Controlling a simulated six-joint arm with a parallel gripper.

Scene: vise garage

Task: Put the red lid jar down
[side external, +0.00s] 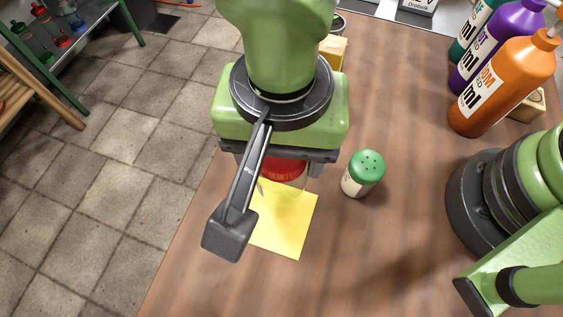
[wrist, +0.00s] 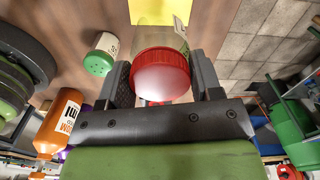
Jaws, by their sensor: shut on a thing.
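The red lid jar (wrist: 161,76) is held between the two fingers of my gripper (wrist: 158,88) in the wrist view, its red lid facing the camera. In the side external view the red lid (side external: 285,168) shows just below my gripper (side external: 280,165), with the clear jar body under it over a yellow sheet (side external: 285,235). The yellow sheet also shows beyond the jar in the wrist view (wrist: 160,11). I cannot tell whether the jar's base touches the sheet.
A green-lidded shaker (side external: 363,174) stands on the wooden table just right of the jar. Orange (side external: 502,85), purple (side external: 497,45) and teal bottles stand at the back right. A yellow block (side external: 333,50) is behind my gripper. The table's left edge borders the tiled floor.

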